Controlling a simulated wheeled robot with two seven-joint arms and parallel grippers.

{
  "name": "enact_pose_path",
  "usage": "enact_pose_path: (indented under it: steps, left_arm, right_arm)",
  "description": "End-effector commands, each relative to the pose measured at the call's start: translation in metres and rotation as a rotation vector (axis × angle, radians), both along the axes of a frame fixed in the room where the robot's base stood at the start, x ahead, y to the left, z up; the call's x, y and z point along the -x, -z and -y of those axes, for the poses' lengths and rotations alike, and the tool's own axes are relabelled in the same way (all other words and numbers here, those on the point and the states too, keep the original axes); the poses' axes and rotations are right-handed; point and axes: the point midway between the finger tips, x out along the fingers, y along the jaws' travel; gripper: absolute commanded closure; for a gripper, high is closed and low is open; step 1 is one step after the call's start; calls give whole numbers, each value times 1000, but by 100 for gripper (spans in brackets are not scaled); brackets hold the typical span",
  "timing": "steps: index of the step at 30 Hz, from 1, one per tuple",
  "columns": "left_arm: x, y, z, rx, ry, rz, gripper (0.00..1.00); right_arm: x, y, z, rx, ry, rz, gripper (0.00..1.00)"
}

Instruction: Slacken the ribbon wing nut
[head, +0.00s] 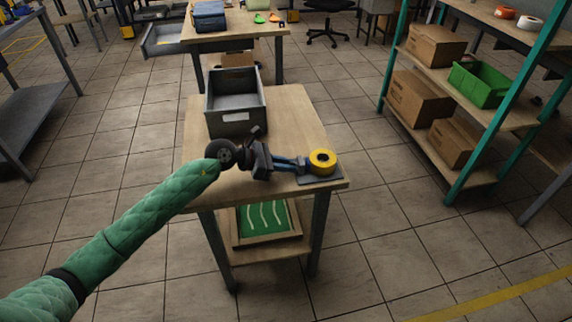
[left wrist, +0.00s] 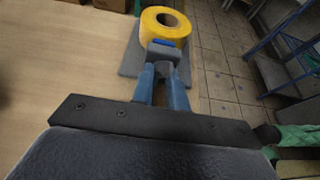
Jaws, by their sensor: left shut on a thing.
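The yellow ribbon roll (head: 322,160) lies on its side on a grey base plate (head: 320,181) at the table's right front corner. In the left wrist view the roll (left wrist: 166,20) is just beyond my fingertips. My left gripper (head: 301,163) reaches in from the left, its fingers (left wrist: 164,62) closed at the near side of the roll. A small blue piece (left wrist: 167,42) shows at the fingertips; it seems to be the wing nut, mostly hidden by the fingertips. My right gripper is in neither view.
A grey open bin (head: 236,116) stands on the wooden table (head: 297,110) behind my left gripper. A lower shelf holds a green-lined tray (head: 266,217). A shelf with cardboard boxes and a green crate (head: 478,85) stands at the right. Tiled floor between is clear.

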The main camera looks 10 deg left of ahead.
Motion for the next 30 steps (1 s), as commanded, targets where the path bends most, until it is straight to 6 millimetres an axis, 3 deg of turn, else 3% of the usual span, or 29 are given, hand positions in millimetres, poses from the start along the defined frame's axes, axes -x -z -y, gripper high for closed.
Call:
enact_pose_path:
  steps: [11, 30]
  left_arm:
    - [0, -1, 0, 20, 1, -60, 100]
    - [-4, 0, -1, 154, 0, -474, 100]
  right_arm:
    - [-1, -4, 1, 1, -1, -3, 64]
    - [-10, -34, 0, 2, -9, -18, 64]
